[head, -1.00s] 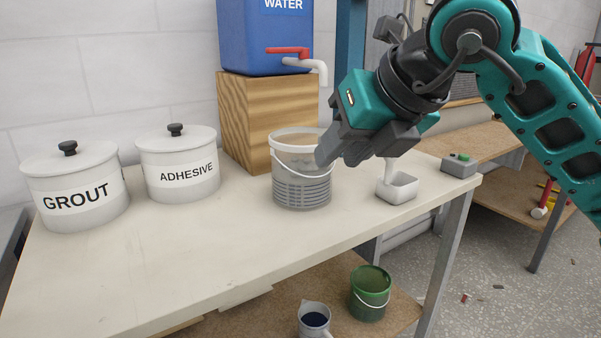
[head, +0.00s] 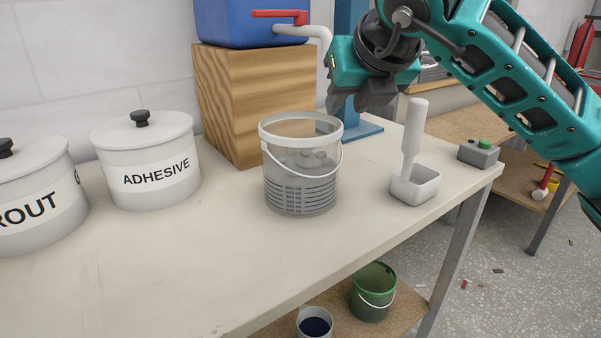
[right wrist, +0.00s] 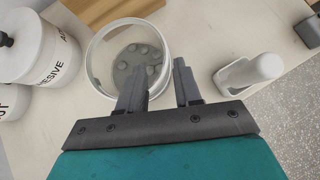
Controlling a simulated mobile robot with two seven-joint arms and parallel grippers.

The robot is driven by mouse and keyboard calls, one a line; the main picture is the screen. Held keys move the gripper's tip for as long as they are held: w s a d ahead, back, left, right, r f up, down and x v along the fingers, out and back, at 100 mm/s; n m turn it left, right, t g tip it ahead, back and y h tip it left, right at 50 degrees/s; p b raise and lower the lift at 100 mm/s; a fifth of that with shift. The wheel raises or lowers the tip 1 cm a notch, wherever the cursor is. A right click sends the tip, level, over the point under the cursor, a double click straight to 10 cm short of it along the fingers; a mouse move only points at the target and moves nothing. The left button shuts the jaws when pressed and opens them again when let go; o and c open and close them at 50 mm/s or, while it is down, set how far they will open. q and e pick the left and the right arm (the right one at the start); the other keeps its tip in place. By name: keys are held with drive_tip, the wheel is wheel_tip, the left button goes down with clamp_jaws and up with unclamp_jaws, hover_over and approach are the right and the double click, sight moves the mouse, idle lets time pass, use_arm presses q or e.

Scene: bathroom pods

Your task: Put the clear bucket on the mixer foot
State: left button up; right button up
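The clear bucket (head: 300,180) stands upright on the bench, with a white rim, a wire handle and grey lumps inside. It also shows from above in the right wrist view (right wrist: 128,50). The mixer foot (head: 365,131) is the blue plate behind it to the right, under a blue column (head: 348,60); my gripper partly hides the column. My right gripper (head: 362,108) is above and to the right of the bucket. Its fingers (right wrist: 158,78) are apart and empty, one overlapping the bucket's rim in the right wrist view. My left gripper is not in view.
A white tray with an upright handled tool (head: 414,185) stands right of the bucket, near a grey box with a green button (head: 479,153). The adhesive pot (head: 146,165) and a wooden block (head: 245,110) stand to the left. The front of the bench is clear.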

sight(336, 122)
drive_tip(key=b+x, duration=0.1)
drive_tip(key=x, duration=0.5)
drive_tip(key=shift+s+d+f, duration=0.1)
clamp_jaws()
drive_tip(key=shift+f, duration=0.2)
idle(1.0)
drive_tip(key=shift+r, duration=0.2)
